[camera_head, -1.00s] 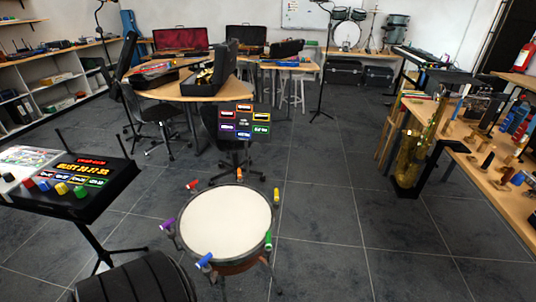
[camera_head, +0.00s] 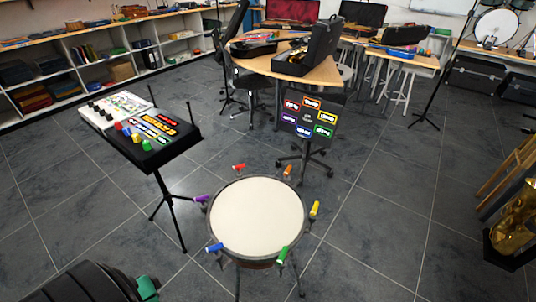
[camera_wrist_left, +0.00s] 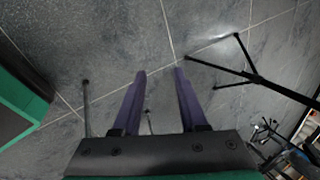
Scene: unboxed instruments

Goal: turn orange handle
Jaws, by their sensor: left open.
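The orange handle (camera_head: 288,170) is a small peg at the far side of the drum's rim, right of centre in the head view. The drum (camera_head: 256,217) stands on thin legs, with a round cream skin. Red (camera_head: 239,167), yellow (camera_head: 315,209), green (camera_head: 282,254), blue (camera_head: 215,248) and purple (camera_head: 201,198) handles stand around the same rim. The orange handle cannot be made out there. My right gripper is not in view.
A panel with coloured labels (camera_head: 308,117) stands behind the drum. A black console (camera_head: 155,136) with coloured knobs stands on a tripod to the left. Tables with cases are farther back. Tiled floor (camera_head: 370,230) is clear right of the drum.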

